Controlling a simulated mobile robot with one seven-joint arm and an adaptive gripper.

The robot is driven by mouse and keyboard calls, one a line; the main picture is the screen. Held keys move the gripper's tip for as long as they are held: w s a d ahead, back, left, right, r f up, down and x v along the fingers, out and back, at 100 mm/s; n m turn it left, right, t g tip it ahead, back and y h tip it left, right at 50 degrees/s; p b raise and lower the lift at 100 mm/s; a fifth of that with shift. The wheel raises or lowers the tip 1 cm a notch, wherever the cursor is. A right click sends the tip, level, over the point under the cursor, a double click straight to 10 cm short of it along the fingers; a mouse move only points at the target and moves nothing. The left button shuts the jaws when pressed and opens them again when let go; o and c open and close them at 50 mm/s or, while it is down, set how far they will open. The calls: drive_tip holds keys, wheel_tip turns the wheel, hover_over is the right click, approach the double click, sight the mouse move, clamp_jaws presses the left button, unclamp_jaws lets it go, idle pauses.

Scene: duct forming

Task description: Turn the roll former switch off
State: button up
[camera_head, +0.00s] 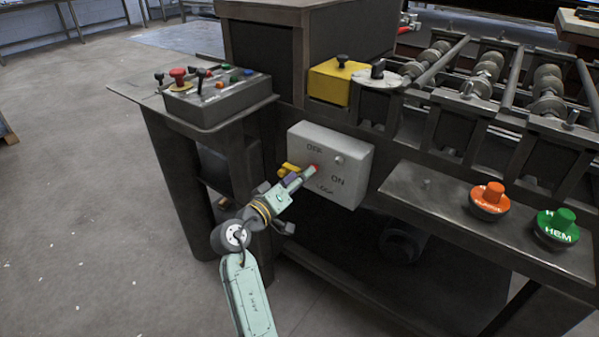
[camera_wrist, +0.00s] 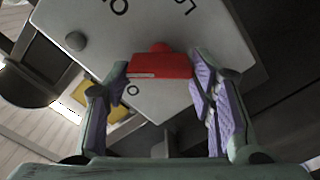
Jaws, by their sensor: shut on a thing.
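The roll former switch is a light grey box (camera_head: 353,160) on the front of the dark machine, marked OFF at the upper left, ON at the right and LOCK at the bottom. Its red handle (camera_head: 315,168) is partly hidden by my gripper (camera_head: 298,178). In the wrist view the red handle (camera_wrist: 160,66) sits between the two fingers of my gripper (camera_wrist: 160,78), which is shut on it. The box face (camera_wrist: 150,30) fills the upper part there. I cannot tell exactly which mark the handle points to.
A control panel (camera_head: 218,98) with knobs stands upper left. Orange (camera_head: 488,198) and green (camera_head: 557,228) buttons sit on the right shelf. Rollers (camera_head: 487,70) lie behind. The floor (camera_head: 80,200) at left is clear.

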drive_tip(key=shift+f+n+p, duration=0.1)
drive_tip(key=shift+n+p, duration=3)
drive_tip(key=shift+n, duration=1)
drive_tip(key=o, duration=1.2)
drive_tip(key=shift+c, duration=0.2)
drive_tip(key=v, duration=1.2)
